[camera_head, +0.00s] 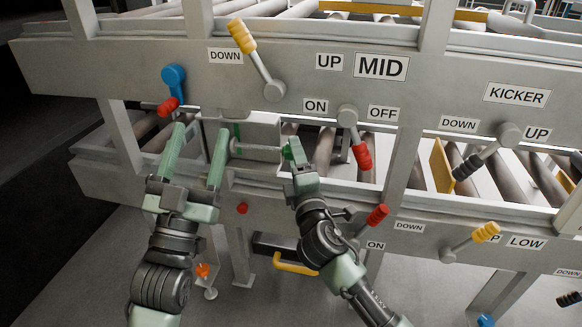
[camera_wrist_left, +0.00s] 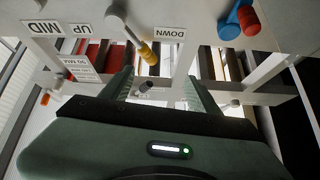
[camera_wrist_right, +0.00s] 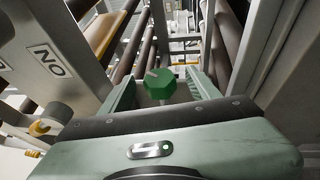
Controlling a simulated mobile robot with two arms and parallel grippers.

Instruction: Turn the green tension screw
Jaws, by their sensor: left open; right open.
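The green tension screw (camera_wrist_right: 159,83) shows in the right wrist view as a faceted green knob with a short stem below it. It sits between the two spread fingers of my right gripper (camera_wrist_right: 162,88), with a gap on each side. In the head view my right gripper (camera_head: 295,155) is at the right end of a horizontal rod (camera_head: 258,152) under the upper beam, and its fingers largely hide the knob. My left gripper (camera_head: 200,131) is open and empty, left of that rod and below the blue and red lever. It also shows open in the left wrist view (camera_wrist_left: 163,82).
The grey upper beam (camera_head: 190,62) runs above both grippers. A yellow lever (camera_head: 242,37), a blue and red lever (camera_head: 173,82) and a red-handled ON/OFF lever (camera_head: 362,155) stick out close by. Lower levers stand at right. Open floor lies at lower left.

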